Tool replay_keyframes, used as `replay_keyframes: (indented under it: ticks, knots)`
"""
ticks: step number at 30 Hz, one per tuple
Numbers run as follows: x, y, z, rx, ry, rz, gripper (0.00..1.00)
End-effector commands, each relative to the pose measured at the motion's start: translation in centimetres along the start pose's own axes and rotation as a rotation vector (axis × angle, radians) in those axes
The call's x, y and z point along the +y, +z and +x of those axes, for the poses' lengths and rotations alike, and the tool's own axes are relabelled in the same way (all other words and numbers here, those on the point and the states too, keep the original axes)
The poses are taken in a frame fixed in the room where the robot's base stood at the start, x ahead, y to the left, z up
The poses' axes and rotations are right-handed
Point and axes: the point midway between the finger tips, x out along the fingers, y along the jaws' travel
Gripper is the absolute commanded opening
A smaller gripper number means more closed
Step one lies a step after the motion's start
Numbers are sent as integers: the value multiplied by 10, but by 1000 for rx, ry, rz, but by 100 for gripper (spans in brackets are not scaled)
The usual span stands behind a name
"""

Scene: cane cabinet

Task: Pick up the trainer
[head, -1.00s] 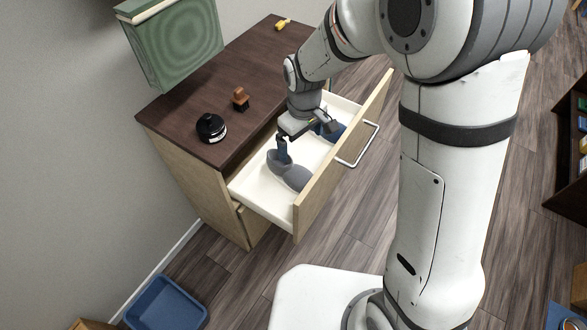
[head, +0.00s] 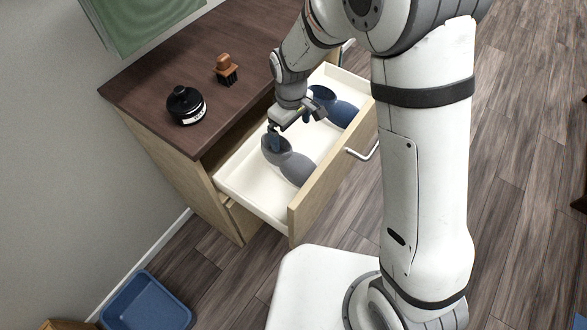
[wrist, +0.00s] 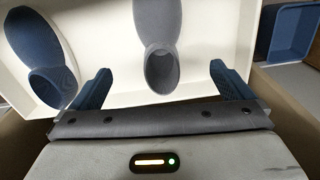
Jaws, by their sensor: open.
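A grey trainer (head: 290,162) lies in the open drawer (head: 238,182), and a blue shoe (head: 341,112) lies behind it. In the wrist view the grey trainer (wrist: 159,45) is in the middle, its opening facing my gripper, and the blue shoe (wrist: 38,55) is at the left. My gripper (head: 296,126) is open and empty over the trainer's opening end. In the wrist view my gripper's blue fingers (wrist: 159,76) stand apart, one on either side of the trainer's opening end. Whether they touch it cannot be told.
The drawer front with its metal handle (head: 362,152) stands pulled out from the cabinet. A blue bin (head: 147,303) stands on the floor.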

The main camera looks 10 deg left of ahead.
Motion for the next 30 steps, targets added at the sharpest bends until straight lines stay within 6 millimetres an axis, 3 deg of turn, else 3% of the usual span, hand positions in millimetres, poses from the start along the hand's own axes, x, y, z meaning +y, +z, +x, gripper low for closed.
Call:
replay_keyframes:
  ticks: [1, 6, 23, 30]
  knots:
    - [0, 0, 32, 0, 0, 0, 100]
    - [0, 0, 68, 0, 0, 0, 100]
    - [-1, 1, 116, -1, 0, 0, 100]
    - [-2, 4, 152, -2, -1, 0, 100]
